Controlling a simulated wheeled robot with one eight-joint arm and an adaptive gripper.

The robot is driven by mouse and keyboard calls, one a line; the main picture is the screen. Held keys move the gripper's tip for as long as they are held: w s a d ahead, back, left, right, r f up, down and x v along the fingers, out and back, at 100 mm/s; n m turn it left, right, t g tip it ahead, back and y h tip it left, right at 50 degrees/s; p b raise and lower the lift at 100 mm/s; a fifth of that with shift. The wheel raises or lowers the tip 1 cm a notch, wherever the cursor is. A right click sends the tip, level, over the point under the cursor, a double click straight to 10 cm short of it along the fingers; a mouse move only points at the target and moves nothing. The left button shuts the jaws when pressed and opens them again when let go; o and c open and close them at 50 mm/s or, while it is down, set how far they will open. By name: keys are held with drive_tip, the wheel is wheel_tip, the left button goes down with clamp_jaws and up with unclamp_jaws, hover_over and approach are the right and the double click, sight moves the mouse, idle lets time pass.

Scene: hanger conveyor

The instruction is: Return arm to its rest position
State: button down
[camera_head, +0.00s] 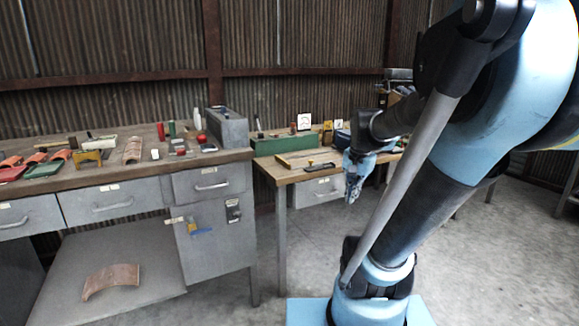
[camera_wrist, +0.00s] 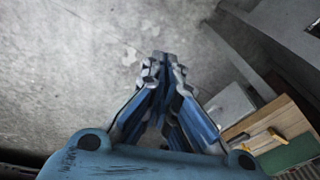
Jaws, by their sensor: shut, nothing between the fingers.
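My gripper (camera_head: 353,188) hangs from the end of my arm, in front of the right-hand bench and above the concrete floor in the head view. Its fingers point down. In the wrist view my gripper (camera_wrist: 160,62) has its two fingertips together, with nothing between them. Only grey floor lies beyond the tips.
A long workbench (camera_head: 120,196) with grey drawers and several tools stands at left. A smaller wooden bench (camera_head: 290,175) stands behind my gripper; its top (camera_wrist: 285,115) shows at lower right in the wrist view. A curved wooden piece (camera_head: 111,281) lies on the lower shelf. The floor (camera_head: 300,250) between is clear.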

drive_tip(key=s+a+f+n, duration=0.1)
drive_tip(key=s+f+n, duration=0.7)
drive_tip(key=s, duration=0.3)
drive_tip(key=shift+s+f, duration=0.3)
drive_tip(key=shift+s, duration=0.05)
